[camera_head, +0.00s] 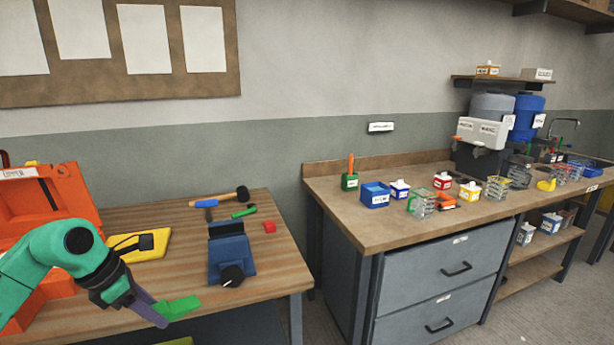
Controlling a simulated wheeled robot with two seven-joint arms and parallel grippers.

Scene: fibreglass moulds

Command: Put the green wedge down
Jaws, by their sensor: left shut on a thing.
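The green wedge (182,307) is at my left gripper (154,311), low in the picture at the lower left. My left gripper is shut on the wedge, and part of a purple-grey piece shows along the wedge's left side. The wedge appears in front of the near edge of the left wooden table (270,285); I cannot tell its height. My right gripper is not in view.
The right bench (385,225) holds small boxes and racks.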

